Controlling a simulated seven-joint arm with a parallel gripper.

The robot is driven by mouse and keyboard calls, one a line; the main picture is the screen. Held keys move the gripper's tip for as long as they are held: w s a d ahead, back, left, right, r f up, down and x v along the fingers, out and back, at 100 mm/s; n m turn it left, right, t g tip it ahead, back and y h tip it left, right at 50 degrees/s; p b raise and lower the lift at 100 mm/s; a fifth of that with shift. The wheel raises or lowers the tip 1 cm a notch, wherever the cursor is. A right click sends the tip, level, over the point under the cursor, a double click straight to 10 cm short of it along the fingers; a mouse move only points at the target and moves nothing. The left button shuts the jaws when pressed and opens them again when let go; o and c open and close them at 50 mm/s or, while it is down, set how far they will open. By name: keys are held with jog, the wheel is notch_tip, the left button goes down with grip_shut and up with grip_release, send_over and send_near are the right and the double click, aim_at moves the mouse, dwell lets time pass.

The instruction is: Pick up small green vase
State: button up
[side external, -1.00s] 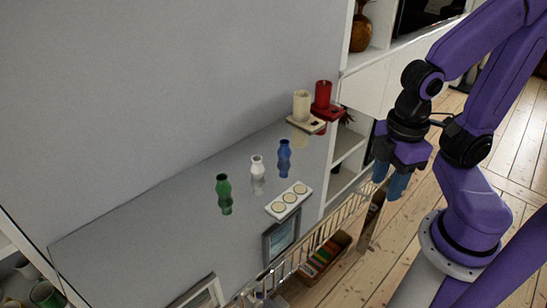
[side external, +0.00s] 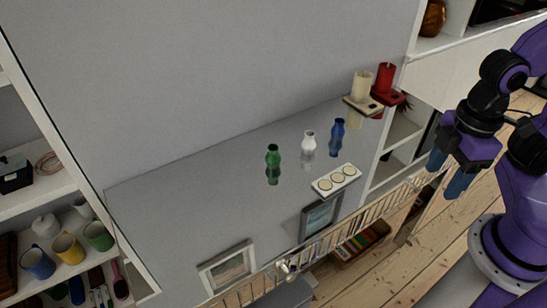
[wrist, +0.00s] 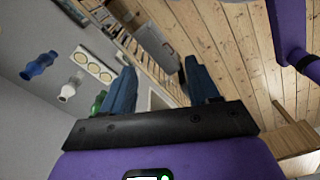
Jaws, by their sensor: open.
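The small green vase (side external: 273,156) stands on the grey shelf top (side external: 180,200), left of a white vase (side external: 309,141) and a blue vase (side external: 338,130). My gripper (side external: 450,176) is open and empty, well to the right of the vases, with its blue fingers pointing down. In the wrist view my gripper's fingers (wrist: 160,90) are spread apart with nothing between them. The green vase (wrist: 98,102) shows there just left of the left finger and is partly hidden by it.
A white tray with round discs (side external: 336,180) lies in front of the vases. A railing (side external: 335,235) runs along the front. Cups (side external: 68,248) sit on the left shelves.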

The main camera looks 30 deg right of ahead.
jog(key=shift+o, duration=1.1)
